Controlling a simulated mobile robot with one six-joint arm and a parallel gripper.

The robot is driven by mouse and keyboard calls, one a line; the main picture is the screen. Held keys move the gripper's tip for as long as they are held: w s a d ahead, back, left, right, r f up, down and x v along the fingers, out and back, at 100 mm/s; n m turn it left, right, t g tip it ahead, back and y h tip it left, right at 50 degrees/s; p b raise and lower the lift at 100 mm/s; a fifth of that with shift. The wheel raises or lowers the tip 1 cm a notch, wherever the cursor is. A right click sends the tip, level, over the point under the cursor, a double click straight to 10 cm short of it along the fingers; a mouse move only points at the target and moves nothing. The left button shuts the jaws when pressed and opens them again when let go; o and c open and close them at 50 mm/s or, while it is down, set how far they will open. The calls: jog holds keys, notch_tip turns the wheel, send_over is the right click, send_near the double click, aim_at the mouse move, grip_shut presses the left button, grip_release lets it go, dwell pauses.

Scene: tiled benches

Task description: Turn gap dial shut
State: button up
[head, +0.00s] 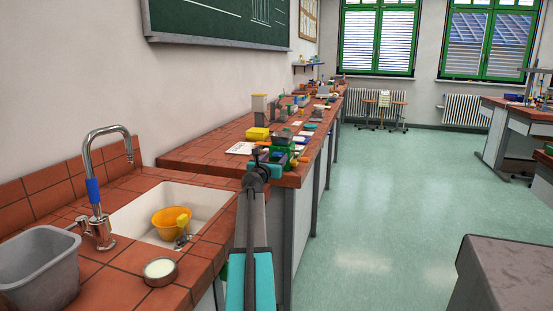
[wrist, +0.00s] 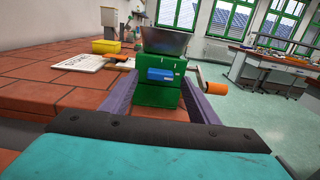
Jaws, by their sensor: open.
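A green machine (wrist: 160,94) with a dark grey hopper (wrist: 166,42) stands upright on the tiled bench, in the middle of the wrist view. A blue block (wrist: 165,74) sits on its near face, and an orange handle (wrist: 214,87) sticks out at its right. I cannot tell which part is the gap dial. My gripper (wrist: 160,82) is open, its two dark fingers spread left and right of the green body in the picture; contact cannot be told. In the head view my gripper (head: 271,160) partly hides the green machine (head: 283,141).
A yellow box (head: 257,133) and a white printed sheet (head: 241,148) lie left of the machine. Several small items stand farther along the bench. A sink (head: 190,197) with an orange bowl (head: 169,222) is nearer.

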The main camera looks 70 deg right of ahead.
jog(key=shift+d, duration=0.95)
jog(key=shift+c, duration=0.2)
jog(key=c, duration=1)
